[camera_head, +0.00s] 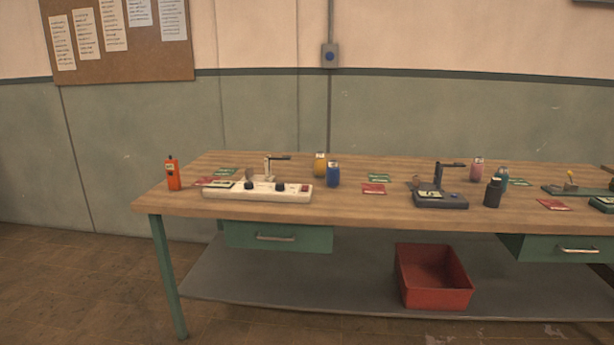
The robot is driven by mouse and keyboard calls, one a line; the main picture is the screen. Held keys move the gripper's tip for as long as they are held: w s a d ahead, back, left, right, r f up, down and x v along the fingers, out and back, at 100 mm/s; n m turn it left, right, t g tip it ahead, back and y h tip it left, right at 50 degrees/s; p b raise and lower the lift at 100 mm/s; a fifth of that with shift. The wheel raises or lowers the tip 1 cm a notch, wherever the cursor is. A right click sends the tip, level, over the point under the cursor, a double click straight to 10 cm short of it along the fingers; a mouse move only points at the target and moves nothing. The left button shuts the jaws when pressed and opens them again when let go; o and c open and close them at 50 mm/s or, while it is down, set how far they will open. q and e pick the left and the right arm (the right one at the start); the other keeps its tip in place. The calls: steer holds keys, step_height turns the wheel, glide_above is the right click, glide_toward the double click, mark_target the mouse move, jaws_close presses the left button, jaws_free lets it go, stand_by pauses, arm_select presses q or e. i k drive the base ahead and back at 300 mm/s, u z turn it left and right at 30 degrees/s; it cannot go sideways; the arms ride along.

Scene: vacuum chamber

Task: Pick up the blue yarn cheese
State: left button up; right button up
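A blue yarn cheese (333,175), a small upright blue cylinder with a pale top, stands on the wooden workbench (360,207), left of the bench's middle. A yellow cylinder (320,165) stands just behind it and to its left. A white device with knobs (258,192) lies close to its left. Neither of my grippers shows in the head view.
An orange bottle (173,175) stands at the bench's left end. Red packets (373,188) and green packets (379,177) lie flat right of the blue cheese. A dark device (440,200) and a black bottle (493,193) stand farther right. A red bin (433,276) sits on the lower shelf.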

mark_target(333, 170)
steer(key=u, duration=0.9)
steer(key=i, duration=1.6)
steer(key=z, duration=0.55)
